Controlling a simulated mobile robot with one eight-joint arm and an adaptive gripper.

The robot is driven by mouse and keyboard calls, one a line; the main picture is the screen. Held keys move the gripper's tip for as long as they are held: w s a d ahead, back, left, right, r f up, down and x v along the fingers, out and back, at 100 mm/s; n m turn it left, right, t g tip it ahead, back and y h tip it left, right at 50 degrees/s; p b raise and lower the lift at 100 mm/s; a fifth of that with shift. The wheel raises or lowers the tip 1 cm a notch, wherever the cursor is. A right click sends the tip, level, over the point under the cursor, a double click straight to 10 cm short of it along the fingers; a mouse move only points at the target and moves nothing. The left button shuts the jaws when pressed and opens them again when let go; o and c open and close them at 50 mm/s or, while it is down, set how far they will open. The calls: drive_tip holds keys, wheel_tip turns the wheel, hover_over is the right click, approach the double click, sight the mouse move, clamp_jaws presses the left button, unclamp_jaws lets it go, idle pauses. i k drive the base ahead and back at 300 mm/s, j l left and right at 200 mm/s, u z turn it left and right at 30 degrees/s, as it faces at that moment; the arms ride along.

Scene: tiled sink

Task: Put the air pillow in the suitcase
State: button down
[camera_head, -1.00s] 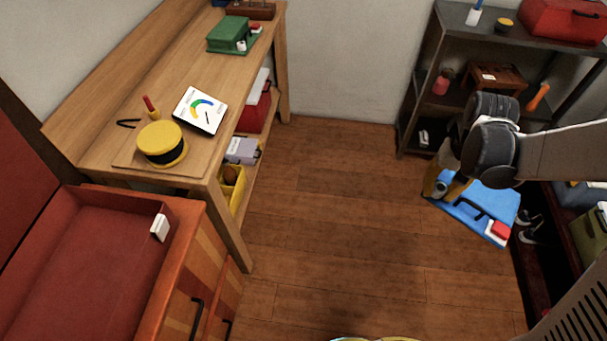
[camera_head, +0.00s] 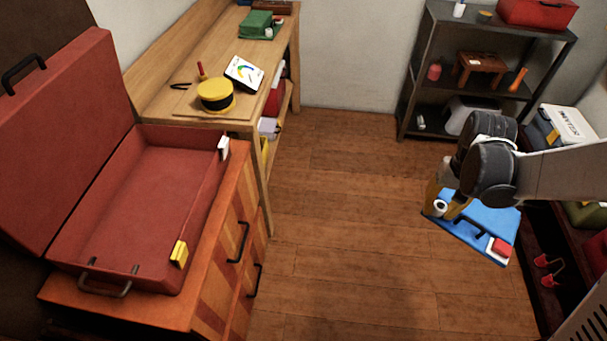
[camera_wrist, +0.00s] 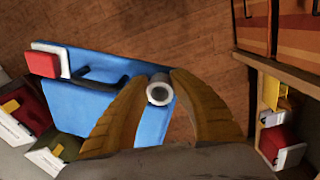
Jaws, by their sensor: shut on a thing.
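The suitcase (camera_head: 150,210) is red and lies open on a wooden cabinet at the left of the head view, its lid raised on the left. Its tray looks empty. In the wrist view the blue thing (camera_wrist: 105,92) lies below my gripper (camera_wrist: 163,88). The exact contact is partly hidden by the fingers.
Cabinet drawers (camera_head: 230,235) with black handles stand below the suitcase. A wooden workbench (camera_head: 222,55) with a yellow-and-black round thing (camera_head: 215,95) stands behind it. A dark shelf (camera_head: 480,60) is at the back right. The wooden floor (camera_head: 345,210) between is clear.

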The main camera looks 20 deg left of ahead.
sight(169, 207)
drive_tip(key=k+u, duration=0.1)
drive_tip(key=u, duration=0.35)
drive_tip(key=k+u, duration=0.1)
drive_tip(key=u, duration=0.35)
drive_tip(key=k+j+u, duration=0.1)
drive_tip(key=u, duration=0.3)
